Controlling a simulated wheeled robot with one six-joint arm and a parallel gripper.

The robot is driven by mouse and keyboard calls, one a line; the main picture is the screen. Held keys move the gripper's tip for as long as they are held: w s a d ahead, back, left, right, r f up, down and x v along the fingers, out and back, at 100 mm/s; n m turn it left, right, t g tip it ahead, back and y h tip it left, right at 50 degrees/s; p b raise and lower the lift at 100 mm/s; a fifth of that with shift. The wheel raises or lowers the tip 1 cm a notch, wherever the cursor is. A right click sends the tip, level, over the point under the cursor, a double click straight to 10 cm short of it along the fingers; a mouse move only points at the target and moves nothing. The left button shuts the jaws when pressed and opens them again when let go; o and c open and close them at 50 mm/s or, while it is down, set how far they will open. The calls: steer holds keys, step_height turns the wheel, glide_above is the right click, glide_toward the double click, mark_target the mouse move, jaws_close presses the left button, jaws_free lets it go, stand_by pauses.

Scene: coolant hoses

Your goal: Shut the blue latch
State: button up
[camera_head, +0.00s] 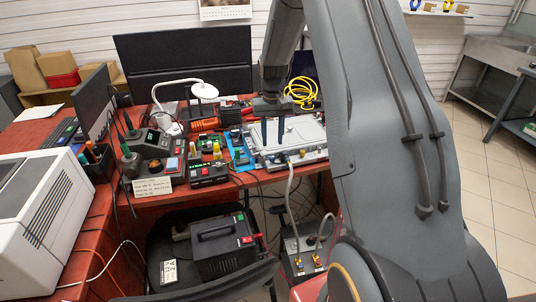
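My gripper (272,134) hangs over the red workbench, pointing down. Its two thin fingers look apart, with nothing visible between them. It is in front of or just above a pale grey flat unit (304,133) with fittings along its front edge. A grey hose (290,190) runs from that front edge down to a dark box (303,258) with yellow fittings on or near the floor. A second, short grey hose (327,228) loops at the dark box. I cannot make out a blue latch at this size, so its position is unclear.
Left of the unit lie a blue mat (238,155), green circuit boards and a power supply (208,174). A white lamp (202,90), a coiled yellow cable (301,91) and a monitor stand behind. A black chair (160,225) carrying a black case (222,246) blocks the front. Tiled floor at right is clear.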

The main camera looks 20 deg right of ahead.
mark_target(272, 156)
steer(key=shift+f+p, duration=0.95)
steer(key=shift+f, duration=2.6)
